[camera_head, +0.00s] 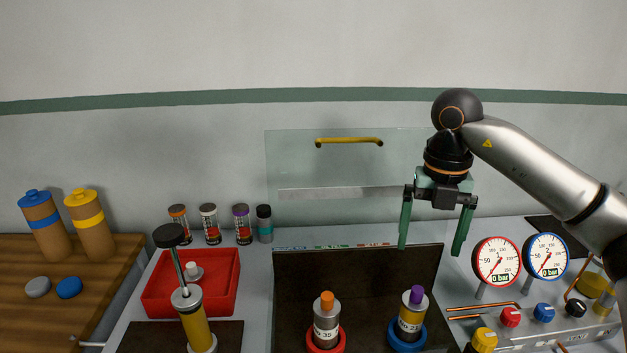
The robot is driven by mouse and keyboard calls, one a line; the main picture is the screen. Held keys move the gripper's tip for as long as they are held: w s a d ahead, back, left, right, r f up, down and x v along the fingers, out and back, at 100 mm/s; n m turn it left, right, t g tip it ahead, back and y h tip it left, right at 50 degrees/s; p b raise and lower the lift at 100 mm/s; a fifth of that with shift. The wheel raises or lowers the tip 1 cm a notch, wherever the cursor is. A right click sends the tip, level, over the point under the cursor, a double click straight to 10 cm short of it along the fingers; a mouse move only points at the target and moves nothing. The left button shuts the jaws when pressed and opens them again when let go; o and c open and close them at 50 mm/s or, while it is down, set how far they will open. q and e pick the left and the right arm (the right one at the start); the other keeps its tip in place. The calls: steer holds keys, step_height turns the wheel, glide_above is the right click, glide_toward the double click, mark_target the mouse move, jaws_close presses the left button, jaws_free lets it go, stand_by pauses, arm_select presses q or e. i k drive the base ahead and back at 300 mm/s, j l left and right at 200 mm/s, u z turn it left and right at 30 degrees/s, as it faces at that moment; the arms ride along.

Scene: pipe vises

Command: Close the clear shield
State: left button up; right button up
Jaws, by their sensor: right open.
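The clear shield (300,165) stands raised and upright behind the dark work area, in front of the wall. Its yellow handle (349,141) runs along the upper part of the pane. My right gripper (432,247) is open and empty, with its green fingers pointing down. It is to the right of the handle and lower than it, and overlaps the right part of the shield in the picture. I cannot tell how far it is from the pane. My left gripper is out of the picture.
Below the shield, two capped cylinders stand in a red vise (326,341) and a blue vise (405,337). Two gauges (497,262) and colored knobs are at right. A red tray (158,290), a yellow pump (198,328) and several small jars (208,224) are at left.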

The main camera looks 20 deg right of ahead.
mark_target(296, 194)
steer(key=k, duration=1)
